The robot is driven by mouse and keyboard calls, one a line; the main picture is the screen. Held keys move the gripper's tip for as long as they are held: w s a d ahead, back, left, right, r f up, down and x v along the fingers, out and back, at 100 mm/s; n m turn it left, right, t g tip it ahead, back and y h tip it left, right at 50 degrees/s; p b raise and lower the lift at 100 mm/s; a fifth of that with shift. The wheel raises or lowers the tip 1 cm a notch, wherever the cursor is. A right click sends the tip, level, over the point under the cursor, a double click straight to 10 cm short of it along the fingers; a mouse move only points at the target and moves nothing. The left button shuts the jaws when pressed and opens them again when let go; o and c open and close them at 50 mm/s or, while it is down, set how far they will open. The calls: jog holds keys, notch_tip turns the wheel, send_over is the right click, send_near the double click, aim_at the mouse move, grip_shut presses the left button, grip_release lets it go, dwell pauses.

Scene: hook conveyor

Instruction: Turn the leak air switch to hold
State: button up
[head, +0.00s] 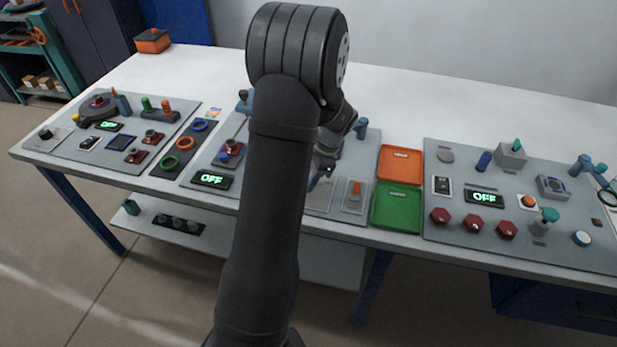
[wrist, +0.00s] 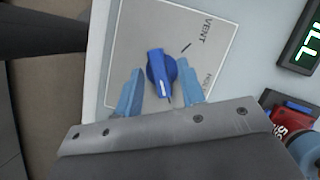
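The leak air switch is a blue rotary knob (wrist: 160,72) on a pale plate, seen in the wrist view. The plate is marked VENT near a black tick; a second label beside the right finger is partly hidden. A white mark on the knob sits at its lower end, toward my gripper's base and away from the VENT tick. My gripper (wrist: 160,76) is open, with one light blue finger on each side of the knob. Gaps show between the fingers and the knob. In the head view my gripper (head: 325,172) is low over the middle panel, and my arm hides the knob.
A lit green display (wrist: 308,45) and a red part (wrist: 292,118) lie to the right in the wrist view. In the head view, an orange tray (head: 401,165) and a green tray (head: 397,207) stand right of the middle panel. An orange-lever switch (head: 355,193) is close by.

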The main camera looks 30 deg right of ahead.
grip_shut()
jog(key=shift+n, duration=0.3)
jog(key=n+g, duration=0.2)
jog(key=n, duration=0.3)
jog(key=shift+w, duration=0.2)
jog(key=n+g, duration=0.1)
jog(key=n, duration=0.2)
jog(key=n+g+h, duration=0.1)
jog(key=n, duration=0.2)
jog(key=shift+w+a, duration=0.1)
dwell(0.3)
grip_release()
